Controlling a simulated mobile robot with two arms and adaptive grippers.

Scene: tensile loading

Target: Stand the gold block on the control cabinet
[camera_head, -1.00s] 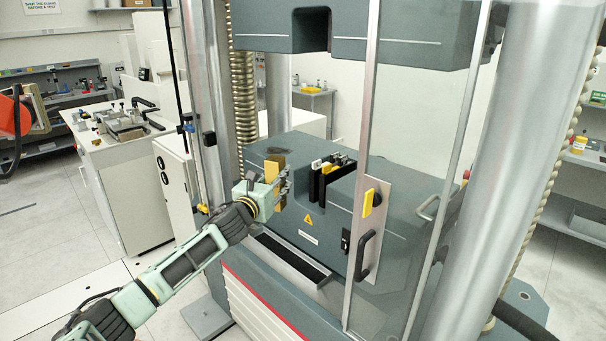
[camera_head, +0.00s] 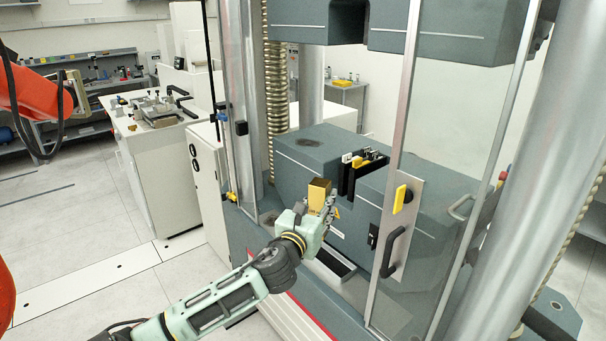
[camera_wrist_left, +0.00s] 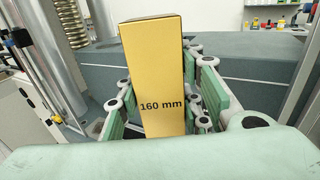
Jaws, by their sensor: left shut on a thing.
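The gold block (camera_head: 318,196) is upright in my left gripper (camera_head: 324,206), in front of the testing machine's grey lower block. In the left wrist view the gold block (camera_wrist_left: 156,75) stands tall between the green finger pads of my left gripper (camera_wrist_left: 160,95), with "160 mm" on its face. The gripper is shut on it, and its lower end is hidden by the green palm. The white cabinet (camera_head: 208,185) with two dark round knobs, which looks like the control cabinet, stands left of the machine. My right gripper is out of view.
A clear door with a black handle (camera_head: 392,252) stands right of my gripper. A metal upright (camera_head: 238,100) is between the gripper and the white cabinet. A white bench (camera_head: 160,165) carries fixtures at the left. An orange arm (camera_head: 38,98) reaches in at the left edge.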

